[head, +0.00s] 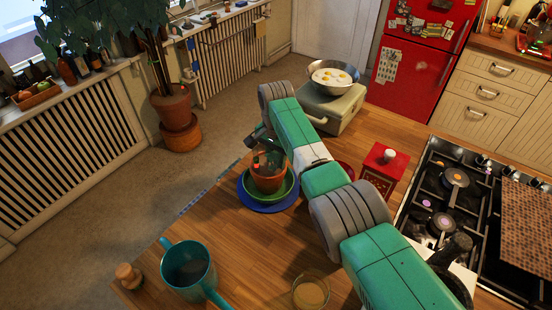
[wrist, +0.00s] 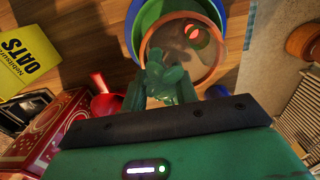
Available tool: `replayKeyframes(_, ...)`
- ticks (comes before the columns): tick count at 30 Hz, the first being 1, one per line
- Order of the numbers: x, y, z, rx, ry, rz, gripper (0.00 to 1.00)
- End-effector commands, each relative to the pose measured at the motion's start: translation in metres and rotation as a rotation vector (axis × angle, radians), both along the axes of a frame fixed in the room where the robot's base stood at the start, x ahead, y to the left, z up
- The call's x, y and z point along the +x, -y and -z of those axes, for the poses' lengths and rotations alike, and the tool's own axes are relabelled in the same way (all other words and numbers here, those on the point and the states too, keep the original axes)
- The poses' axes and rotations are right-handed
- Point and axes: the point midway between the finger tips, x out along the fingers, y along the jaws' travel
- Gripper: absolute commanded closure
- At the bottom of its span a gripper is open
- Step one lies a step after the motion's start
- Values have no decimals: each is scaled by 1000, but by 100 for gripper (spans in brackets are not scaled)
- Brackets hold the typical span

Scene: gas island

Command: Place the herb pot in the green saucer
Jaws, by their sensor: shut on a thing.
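The terracotta herb pot (head: 268,180) appears upright over the green saucer (head: 287,190), with the saucer's rim showing around its base. I cannot tell whether its base touches the saucer. The saucer is on a blue plate (head: 262,208) near the counter's left edge. My gripper (head: 266,155) is at the pot's top, shut on the pot; my arm partly hides this in the head view. In the wrist view, the pot's round rim (wrist: 213,70) and dark soil are just beyond the fingers, with green leaves between them. The green saucer (wrist: 140,22) shows behind the pot.
A red tin (head: 383,170) is right of my arm, near the stove (head: 445,200). A bowl (head: 333,76) sits on a pale case (head: 328,108) behind.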

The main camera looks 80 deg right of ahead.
Motion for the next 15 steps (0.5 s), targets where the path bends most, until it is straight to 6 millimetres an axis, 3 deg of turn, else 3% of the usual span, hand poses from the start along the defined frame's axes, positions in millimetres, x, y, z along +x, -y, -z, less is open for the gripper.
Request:
replayKeyframes(10, 0, 1, 3, -2, 2, 0, 100)
replayKeyframes(11, 0, 0, 4, 0, 1, 0, 69)
replayKeyframes(14, 0, 0, 3, 0, 1, 0, 50)
replayKeyframes(15, 0, 0, 3, 0, 1, 0, 49)
